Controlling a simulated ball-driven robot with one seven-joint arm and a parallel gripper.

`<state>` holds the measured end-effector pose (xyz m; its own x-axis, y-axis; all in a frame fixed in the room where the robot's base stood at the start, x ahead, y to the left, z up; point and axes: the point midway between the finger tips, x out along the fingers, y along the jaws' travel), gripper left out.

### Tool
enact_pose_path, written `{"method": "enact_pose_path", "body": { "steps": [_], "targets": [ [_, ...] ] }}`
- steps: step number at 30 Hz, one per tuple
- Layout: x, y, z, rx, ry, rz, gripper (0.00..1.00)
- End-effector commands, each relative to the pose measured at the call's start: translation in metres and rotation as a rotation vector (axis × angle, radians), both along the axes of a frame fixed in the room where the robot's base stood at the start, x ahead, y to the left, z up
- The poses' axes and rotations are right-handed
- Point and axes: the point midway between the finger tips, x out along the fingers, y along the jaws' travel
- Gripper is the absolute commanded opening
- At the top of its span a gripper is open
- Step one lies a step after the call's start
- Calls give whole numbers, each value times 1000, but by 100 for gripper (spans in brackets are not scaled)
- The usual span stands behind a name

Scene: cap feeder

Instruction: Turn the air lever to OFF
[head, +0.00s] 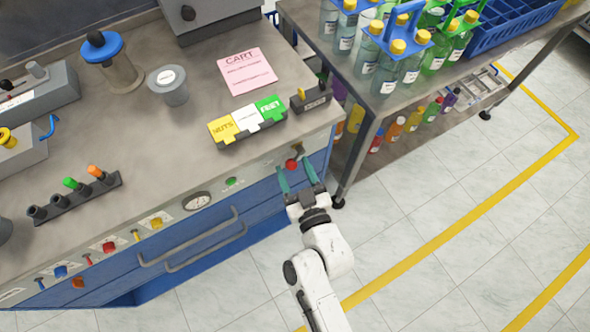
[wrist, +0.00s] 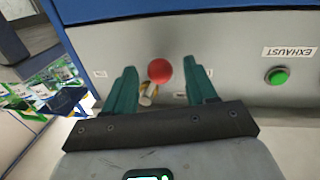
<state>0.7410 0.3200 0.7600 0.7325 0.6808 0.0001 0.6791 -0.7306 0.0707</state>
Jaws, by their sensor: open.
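The air lever shows as a red ball knob (head: 291,164) at the right end of the bench's front panel. In the wrist view the red knob (wrist: 160,71) appears between my two teal fingers, with a brass-coloured fitting (wrist: 148,95) beside it. My gripper (head: 297,173) is open, with its fingers pointing at the panel on either side of the knob. No finger visibly presses on the knob; I cannot tell the exact depth gap. The OFF marking is not readable.
A green button (wrist: 277,76) with an EXHAUST label (wrist: 289,52) is on the same panel. A side table (head: 393,97) with bottles stands close on the right. The floor in front is free.

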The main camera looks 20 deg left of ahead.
Motion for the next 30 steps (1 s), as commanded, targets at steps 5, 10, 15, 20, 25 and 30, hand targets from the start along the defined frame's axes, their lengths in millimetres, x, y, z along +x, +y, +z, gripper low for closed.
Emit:
{"method": "enact_pose_path", "body": {
  "steps": [5,10,15,20,25,30],
  "targets": [
    [0,0,0,0,0,0,47],
    [0,0,0,0,0,0,31],
    [0,0,0,0,0,0,14],
    [0,0,0,0,0,0,1],
    [-2,1,6,34,45,-2,1],
    [-6,4,11,118,155,-2,1]
  ]
}}
